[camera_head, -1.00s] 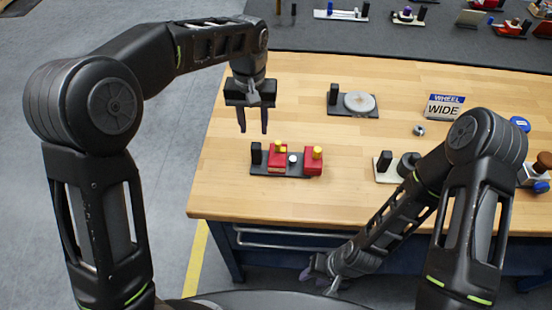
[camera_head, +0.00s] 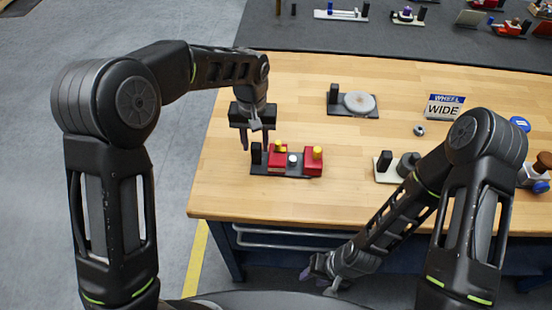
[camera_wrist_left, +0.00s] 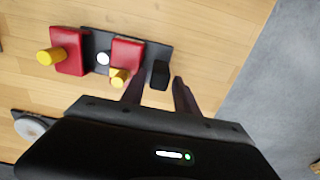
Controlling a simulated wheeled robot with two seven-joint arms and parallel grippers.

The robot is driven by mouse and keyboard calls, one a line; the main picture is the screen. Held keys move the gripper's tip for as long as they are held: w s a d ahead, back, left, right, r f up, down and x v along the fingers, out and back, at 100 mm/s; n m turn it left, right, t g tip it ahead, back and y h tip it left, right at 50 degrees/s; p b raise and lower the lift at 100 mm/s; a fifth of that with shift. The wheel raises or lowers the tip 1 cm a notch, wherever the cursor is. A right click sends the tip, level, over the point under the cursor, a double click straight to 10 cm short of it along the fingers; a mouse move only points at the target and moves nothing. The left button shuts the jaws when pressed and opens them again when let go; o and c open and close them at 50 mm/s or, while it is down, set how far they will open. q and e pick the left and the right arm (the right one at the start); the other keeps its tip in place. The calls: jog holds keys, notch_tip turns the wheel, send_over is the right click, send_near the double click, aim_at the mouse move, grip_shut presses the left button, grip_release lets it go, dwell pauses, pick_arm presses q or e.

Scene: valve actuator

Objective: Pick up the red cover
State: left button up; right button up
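Two red pieces sit on a dark base plate (camera_head: 300,175) near the table's left front. The left red piece (camera_head: 279,163) has a yellow knob; the right red block (camera_head: 313,166) has a taller one. I cannot tell which is the cover. In the left wrist view, the nearer red piece (camera_wrist_left: 126,53) is beside my fingers and the other red block (camera_wrist_left: 70,62) is further left. My left gripper (camera_head: 255,143) is open and empty, its fingers near the plate's black post. In its wrist view, the fingers (camera_wrist_left: 158,80) are apart. My right gripper (camera_head: 324,270) is low before the table; its fingers are unclear.
A white round knob (camera_head: 292,159) stands between the red pieces. The black post (camera_head: 256,154) is at the plate's left end. A pale disc (camera_head: 359,102) on a plate lies behind, and a WHEEL WIDE sign (camera_head: 443,107) stands right. The table left of the plate is clear.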

aim_at(257, 154)
pick_arm(q)
notch_tip(257, 154, down, 5)
jog(key=shift+r, duration=0.1)
jog(key=shift+c, duration=0.2)
dwell(0.4)
grip_shut()
dwell(1.3)
